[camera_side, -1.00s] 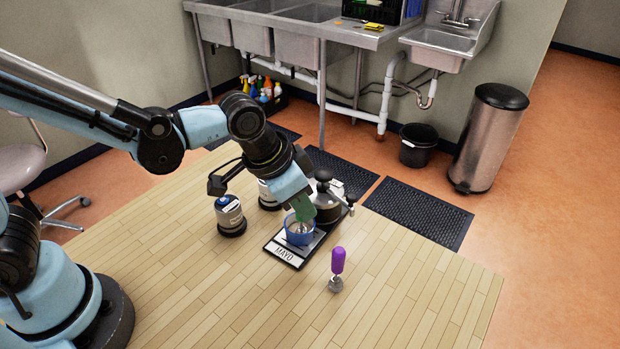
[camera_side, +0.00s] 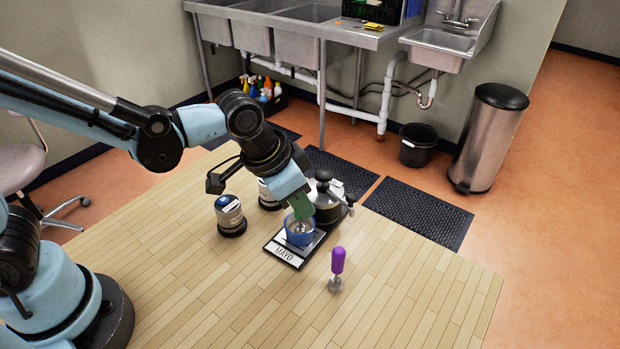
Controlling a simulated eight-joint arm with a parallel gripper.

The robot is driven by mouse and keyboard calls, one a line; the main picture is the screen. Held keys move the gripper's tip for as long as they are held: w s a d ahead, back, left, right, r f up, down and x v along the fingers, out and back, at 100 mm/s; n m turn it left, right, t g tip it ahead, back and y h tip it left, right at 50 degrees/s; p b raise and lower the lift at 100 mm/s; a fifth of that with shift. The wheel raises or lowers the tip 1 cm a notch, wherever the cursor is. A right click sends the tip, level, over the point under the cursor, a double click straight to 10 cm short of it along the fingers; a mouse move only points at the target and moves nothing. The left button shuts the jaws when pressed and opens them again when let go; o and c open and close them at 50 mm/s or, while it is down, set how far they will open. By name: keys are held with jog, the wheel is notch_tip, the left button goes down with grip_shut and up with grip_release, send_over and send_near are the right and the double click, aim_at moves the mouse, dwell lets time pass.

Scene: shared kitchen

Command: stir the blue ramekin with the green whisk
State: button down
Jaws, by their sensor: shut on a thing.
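The blue ramekin (camera_side: 300,238) stands upright on a dark tray labelled MAYO (camera_side: 283,253) on the wooden table. My gripper (camera_side: 303,207) points down just above the ramekin and is shut on the green whisk (camera_side: 302,210). The whisk's green handle shows at the jaws, and its wire end reaches down into the ramekin. The ramekin's wall hides the whisk's tip, so I cannot tell whether it touches the bottom.
A dark pot (camera_side: 325,203) stands right behind the ramekin. A labelled canister (camera_side: 229,214) and another one (camera_side: 267,196) stand to the left. The front of the table is clear.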

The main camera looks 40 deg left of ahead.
jog(key=shift+w+a+r, duration=0.1)
jog(key=shift+r, duration=0.05)
dwell(0.3)
jog(key=shift+r, duration=3.2)
jog(key=s+a+r+n+y, duration=0.1)
jog(key=a+r+n, duration=0.1)
jog(key=a, duration=0.5)
jog(key=s+a+r+n+y, duration=0.1)
jog(key=a+r+n, duration=0.1)
jog(key=a, duration=0.5)
jog(key=shift+a+n, duration=0.3)
jog(key=shift+n, duration=0.3)
jog(key=shift+r, duration=0.1)
